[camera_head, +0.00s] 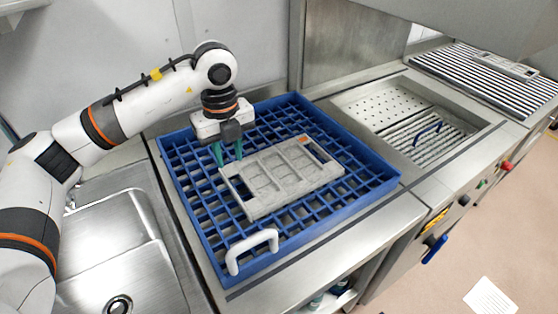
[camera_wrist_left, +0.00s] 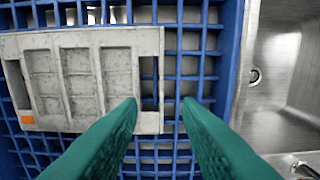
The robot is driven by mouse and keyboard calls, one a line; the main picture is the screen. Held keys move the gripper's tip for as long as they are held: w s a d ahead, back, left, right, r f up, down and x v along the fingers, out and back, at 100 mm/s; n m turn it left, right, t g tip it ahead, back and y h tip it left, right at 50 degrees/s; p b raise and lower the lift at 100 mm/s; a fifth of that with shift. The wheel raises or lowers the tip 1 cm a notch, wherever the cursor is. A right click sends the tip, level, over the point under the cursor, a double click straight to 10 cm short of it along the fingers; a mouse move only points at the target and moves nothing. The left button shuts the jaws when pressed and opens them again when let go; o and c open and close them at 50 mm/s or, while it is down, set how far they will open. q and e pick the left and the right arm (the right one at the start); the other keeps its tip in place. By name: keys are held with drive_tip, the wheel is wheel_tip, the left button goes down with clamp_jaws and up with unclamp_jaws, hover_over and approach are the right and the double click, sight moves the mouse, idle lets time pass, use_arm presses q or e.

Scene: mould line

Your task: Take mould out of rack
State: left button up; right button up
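The mould (camera_head: 283,175) is a flat grey rectangular plate with three recessed panels and a slot at each end. It lies in the blue rack (camera_head: 365,190), on its grid. In the left wrist view the mould (camera_wrist_left: 80,70) is at the left, with an orange mark at its lower left corner. My left gripper (camera_head: 228,154) has green fingers pointing down over the rack beside the mould's left end. In the left wrist view its fingertips (camera_wrist_left: 162,101) are apart with nothing held, one overlapping the mould's slotted end bar. Contact cannot be told. My right gripper is not in view.
A white handle (camera_head: 251,250) stands at the rack's front. A steel sink (camera_head: 115,255) is at the left. At the right are a recessed steel basin with a grate (camera_head: 430,140) and a blue handle, then a striped conveyor (camera_head: 490,80).

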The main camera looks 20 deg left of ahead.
use_arm(q)
drive_tip(key=p, duration=0.1)
hover_over(234, 190)
drive_tip(key=f, duration=0.5)
drive_tip(key=shift+s+d, duration=0.2)
drive_tip(key=shift+s, duration=0.05)
drive_tip(key=shift+f, duration=0.25)
drive_tip(key=f, duration=0.1)
drive_tip(key=f+p, duration=0.1)
drive_tip(key=f, duration=0.1)
drive_tip(key=f+p, duration=0.1)
drive_tip(key=shift+w+a+f, duration=0.15)
drive_tip(key=shift+a, duration=0.1)
drive_tip(key=shift+f, duration=0.3)
drive_tip(key=shift+w+f, duration=0.1)
drive_tip(key=shift+f, duration=0.1)
drive_tip(key=c, duration=0.6)
clamp_jaws()
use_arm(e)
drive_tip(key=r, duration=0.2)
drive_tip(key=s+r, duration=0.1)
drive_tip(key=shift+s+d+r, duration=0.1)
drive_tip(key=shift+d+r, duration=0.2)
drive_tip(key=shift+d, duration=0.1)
use_arm(q)
drive_tip(key=shift+r, duration=0.1)
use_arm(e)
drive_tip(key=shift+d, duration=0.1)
